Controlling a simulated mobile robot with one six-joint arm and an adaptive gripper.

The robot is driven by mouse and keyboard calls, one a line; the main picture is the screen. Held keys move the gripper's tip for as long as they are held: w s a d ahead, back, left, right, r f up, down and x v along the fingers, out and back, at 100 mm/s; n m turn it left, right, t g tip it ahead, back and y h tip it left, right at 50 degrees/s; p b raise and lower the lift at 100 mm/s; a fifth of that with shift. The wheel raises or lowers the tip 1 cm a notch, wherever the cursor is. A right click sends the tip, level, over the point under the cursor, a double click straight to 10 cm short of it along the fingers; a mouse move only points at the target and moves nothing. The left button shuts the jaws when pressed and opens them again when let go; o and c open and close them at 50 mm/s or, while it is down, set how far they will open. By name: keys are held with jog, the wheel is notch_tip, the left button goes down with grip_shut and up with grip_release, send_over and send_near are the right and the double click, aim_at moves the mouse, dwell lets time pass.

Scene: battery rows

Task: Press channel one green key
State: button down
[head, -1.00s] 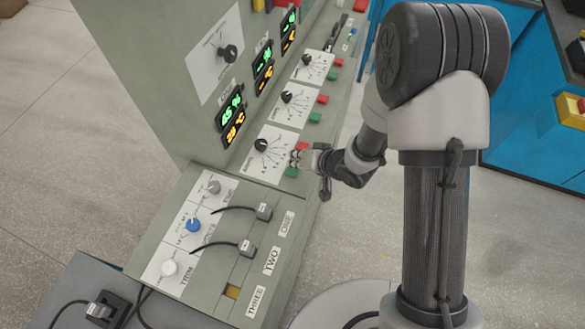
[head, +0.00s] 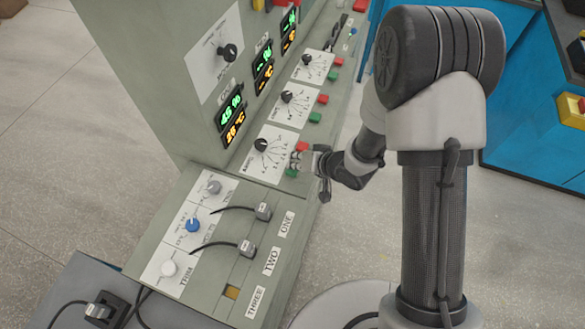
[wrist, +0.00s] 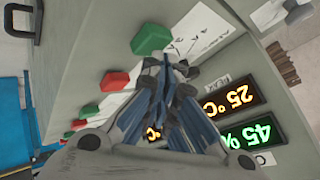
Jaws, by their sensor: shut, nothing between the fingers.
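The green key (head: 291,172) of the nearest channel sits low on the grey panel, below a black dial (head: 261,145). It appears in the wrist view as the nearest green block (wrist: 150,38). The red key (head: 302,146) of the same channel is just beyond it, and is also in the wrist view (wrist: 115,80). My gripper (head: 295,158) is shut and empty, its tips beside these two keys.
More red and green keys (head: 315,117) run along the panel behind. The nearest channel's display (wrist: 253,138) reads 45 % and 25 °C. A lower console with knobs (head: 193,225) and plugged cables (head: 246,247) stands in front. Open floor (head: 520,270) lies to the right.

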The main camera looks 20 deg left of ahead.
jog(key=shift+f, duration=0.45)
jog(key=shift+r, duration=0.1)
dwell(0.4)
jog(key=shift+r+p, duration=0.65)
jog(key=shift+r, duration=0.1)
notch_tip(320, 180, up, 5)
jog(key=p, duration=0.4)
jog(key=shift+p, duration=0.35)
dwell(0.4)
